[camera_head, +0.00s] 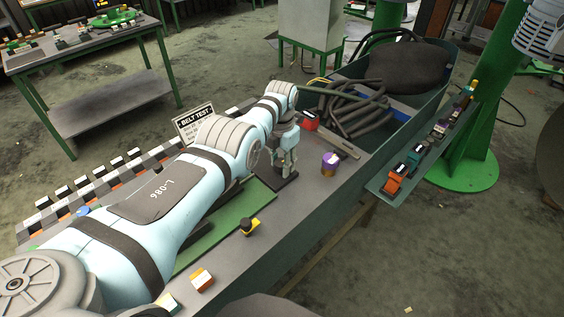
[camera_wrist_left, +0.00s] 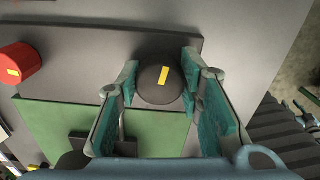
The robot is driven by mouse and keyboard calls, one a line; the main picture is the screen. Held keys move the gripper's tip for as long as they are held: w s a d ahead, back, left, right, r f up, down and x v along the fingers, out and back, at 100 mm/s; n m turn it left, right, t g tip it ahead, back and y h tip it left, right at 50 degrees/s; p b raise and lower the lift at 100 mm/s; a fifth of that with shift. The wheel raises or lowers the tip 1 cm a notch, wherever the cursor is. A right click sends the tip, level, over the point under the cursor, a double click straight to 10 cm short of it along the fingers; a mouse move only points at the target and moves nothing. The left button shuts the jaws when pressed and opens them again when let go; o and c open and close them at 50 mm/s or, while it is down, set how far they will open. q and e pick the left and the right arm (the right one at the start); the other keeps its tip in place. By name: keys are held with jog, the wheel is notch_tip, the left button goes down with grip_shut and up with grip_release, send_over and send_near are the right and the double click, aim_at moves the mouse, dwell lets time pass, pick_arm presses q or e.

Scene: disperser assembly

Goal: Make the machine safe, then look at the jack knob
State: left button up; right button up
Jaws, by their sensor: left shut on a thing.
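The head view mostly hides this knob behind the fingers. I cannot tell from its look whether it is the jack knob. A red cylinder with a yellow mark (camera_wrist_left: 18,64) stands apart, at the left of the wrist view. My right gripper is not in view.
A purple cylinder (camera_head: 330,164) and a yellow-and-black knob (camera_head: 249,228) stand on the bench. A BELT TEST sign (camera_head: 194,122) stands behind my left arm. A bin with dark hoses (camera_head: 353,107) is at the far end; a side shelf (camera_head: 381,187) holds several small parts.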

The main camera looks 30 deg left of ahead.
aim_at(280, 162)
pick_arm(q)
jog(key=shift+s+f, duration=0.15)
jog(key=shift+f, duration=0.05)
dwell(0.3)
jog(key=o, duration=1.2)
jog(key=shift+c, duration=0.2)
jog(key=shift+r, duration=0.1)
jog(key=shift+r, duration=0.5)
notch_tip(280, 162, up, 11)
jog(key=shift+a, duration=0.1)
